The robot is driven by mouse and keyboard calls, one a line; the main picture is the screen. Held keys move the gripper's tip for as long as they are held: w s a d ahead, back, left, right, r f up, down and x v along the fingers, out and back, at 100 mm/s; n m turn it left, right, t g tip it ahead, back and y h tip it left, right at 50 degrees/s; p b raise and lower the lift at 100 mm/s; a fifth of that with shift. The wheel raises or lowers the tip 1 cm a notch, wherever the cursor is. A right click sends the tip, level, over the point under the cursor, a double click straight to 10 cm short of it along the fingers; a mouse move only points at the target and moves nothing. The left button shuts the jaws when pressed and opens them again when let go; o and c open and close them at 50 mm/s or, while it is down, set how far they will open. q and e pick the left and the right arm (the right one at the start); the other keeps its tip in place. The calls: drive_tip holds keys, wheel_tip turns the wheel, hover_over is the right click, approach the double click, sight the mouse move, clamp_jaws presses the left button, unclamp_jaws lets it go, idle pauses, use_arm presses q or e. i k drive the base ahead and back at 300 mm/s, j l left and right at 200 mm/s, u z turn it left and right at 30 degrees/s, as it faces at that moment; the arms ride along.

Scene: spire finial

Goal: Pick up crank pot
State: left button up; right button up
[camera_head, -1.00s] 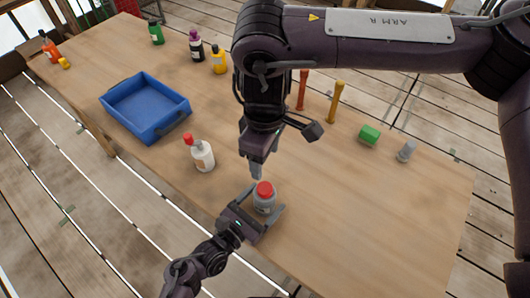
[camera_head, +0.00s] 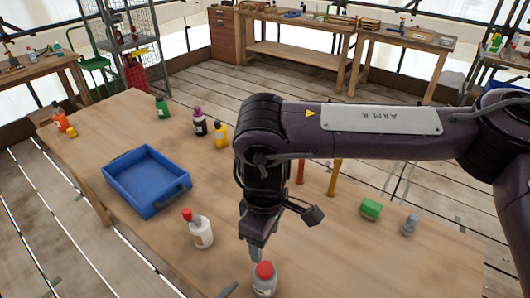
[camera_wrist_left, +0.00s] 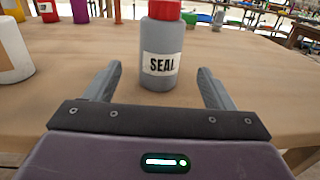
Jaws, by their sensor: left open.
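I cannot tell which thing is the crank pot; no readable label says so. A grey bottle with a red cap (camera_head: 264,282) stands upright at the table's near edge; in the left wrist view its label reads "SEAL" (camera_wrist_left: 160,64). My left gripper (camera_wrist_left: 158,78) is open, its fingers on either side of this bottle, with gaps visible. In the head view only a left fingertip shows at the bottom edge. My right gripper (camera_head: 256,252) points down just behind the bottle's cap; its finger opening is unclear. A white bottle with a red cap (camera_head: 201,233) stands to the left.
A blue tray (camera_head: 148,205) lies left on the wooden table (camera_head: 340,255). Green (camera_head: 162,108), purple-capped (camera_head: 200,125) and yellow (camera_head: 220,135) bottles stand behind. A green block (camera_head: 371,208) and a grey piece (camera_head: 410,224) are right. Two upright pegs stand behind my right arm.

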sight(202, 236)
drive_tip(key=k+j, duration=0.75)
drive_tip(key=j, duration=0.2)
